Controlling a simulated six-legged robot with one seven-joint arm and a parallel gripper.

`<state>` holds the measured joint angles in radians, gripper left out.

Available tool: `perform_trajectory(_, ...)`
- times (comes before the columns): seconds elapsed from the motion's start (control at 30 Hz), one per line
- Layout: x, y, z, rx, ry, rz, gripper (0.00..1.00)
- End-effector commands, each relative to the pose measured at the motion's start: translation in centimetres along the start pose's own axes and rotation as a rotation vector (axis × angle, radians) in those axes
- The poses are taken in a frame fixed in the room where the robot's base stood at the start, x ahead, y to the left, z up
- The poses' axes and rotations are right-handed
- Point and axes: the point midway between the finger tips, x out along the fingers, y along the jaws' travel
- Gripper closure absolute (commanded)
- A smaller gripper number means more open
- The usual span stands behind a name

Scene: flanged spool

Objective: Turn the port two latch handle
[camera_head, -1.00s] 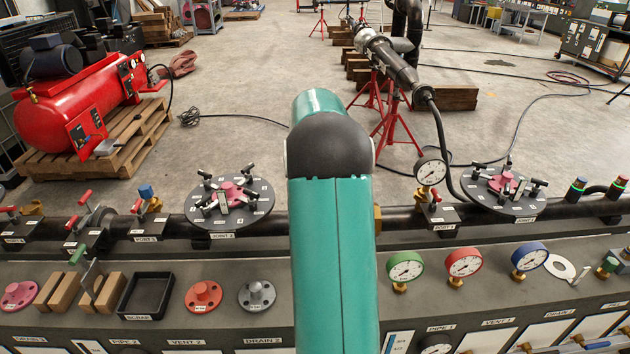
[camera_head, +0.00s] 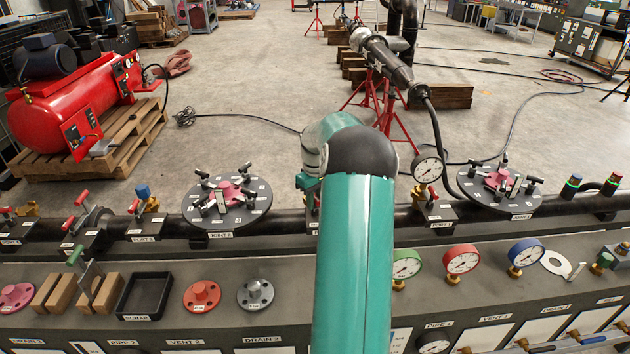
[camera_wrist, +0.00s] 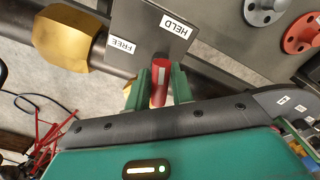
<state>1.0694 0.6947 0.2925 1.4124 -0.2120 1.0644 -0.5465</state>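In the wrist view a red latch handle (camera_wrist: 159,86) stands out from a grey plate (camera_wrist: 150,32) marked FREE and HELD. My gripper (camera_wrist: 160,92) has one green finger on each side of the handle, with no clear gap, and appears shut on it. The handle's base is partly hidden, and no port number shows there. In the head view a small green part of my gripper (camera_head: 308,184) shows left of my arm, over the black pipe. My arm hides the handle and fingertips in that view.
A brass fitting (camera_wrist: 68,38) sits close beside the plate. In the head view round joint plates (camera_head: 227,205) (camera_head: 499,190) stand on the pipe either side of my arm. Gauges (camera_head: 427,170) and a black scrap tray (camera_head: 145,296) are nearby.

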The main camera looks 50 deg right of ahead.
Motion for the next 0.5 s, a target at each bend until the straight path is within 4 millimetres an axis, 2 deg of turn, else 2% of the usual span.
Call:
perform_trajectory(0.3,0.01,0.11,0.12,-0.494,0.001,-0.002,0.79)
perform_trajectory(0.5,-0.07,0.0,0.01,-0.752,0.0,0.001,0.79)
